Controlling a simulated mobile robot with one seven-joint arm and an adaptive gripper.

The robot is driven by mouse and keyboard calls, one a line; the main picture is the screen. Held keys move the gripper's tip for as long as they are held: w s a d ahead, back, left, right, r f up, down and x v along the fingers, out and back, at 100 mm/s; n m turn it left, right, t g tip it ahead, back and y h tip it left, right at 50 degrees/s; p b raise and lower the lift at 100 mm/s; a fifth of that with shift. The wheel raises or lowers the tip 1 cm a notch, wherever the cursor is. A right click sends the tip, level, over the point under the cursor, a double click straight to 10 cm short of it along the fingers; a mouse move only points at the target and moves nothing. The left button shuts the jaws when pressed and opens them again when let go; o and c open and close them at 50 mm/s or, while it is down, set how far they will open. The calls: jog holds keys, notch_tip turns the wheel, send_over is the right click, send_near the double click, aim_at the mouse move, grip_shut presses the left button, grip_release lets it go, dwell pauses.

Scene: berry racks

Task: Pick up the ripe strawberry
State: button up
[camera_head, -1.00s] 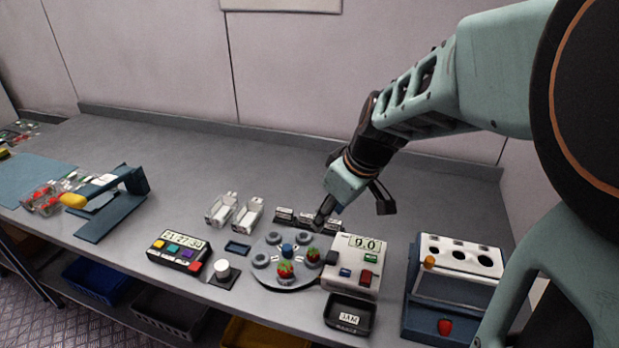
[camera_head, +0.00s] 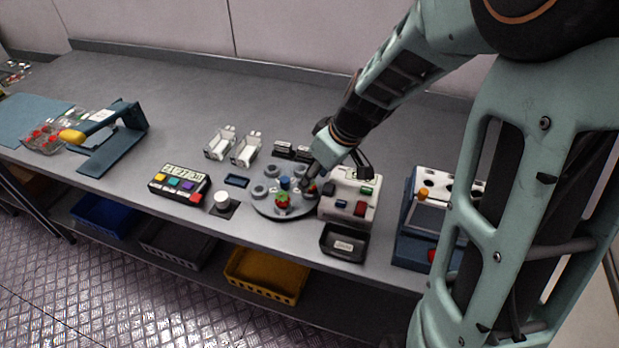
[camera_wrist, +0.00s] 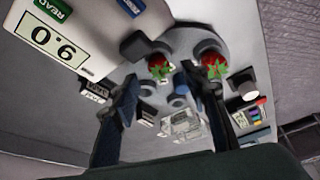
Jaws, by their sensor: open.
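Two red strawberries with green tops sit in cups on a round grey turntable (camera_head: 270,208). In the wrist view, one strawberry (camera_wrist: 159,67) appears just beyond and between the fingertips of my gripper (camera_wrist: 160,80). The other strawberry (camera_wrist: 214,66) appears to the right, beyond the right finger. My gripper is open and empty, low over the turntable. I cannot tell which strawberry is riper.
A white scale-like box (camera_head: 349,194) stands close right of the turntable, its display showing in the wrist view (camera_wrist: 52,35). A black tray (camera_head: 343,243) lies in front of it. A button panel (camera_head: 180,183) and white knob (camera_head: 222,200) are left. The back of the bench is clear.

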jog(key=shift+x, duration=1.4)
jog(key=c, duration=0.7)
jog(key=shift+r, duration=0.1)
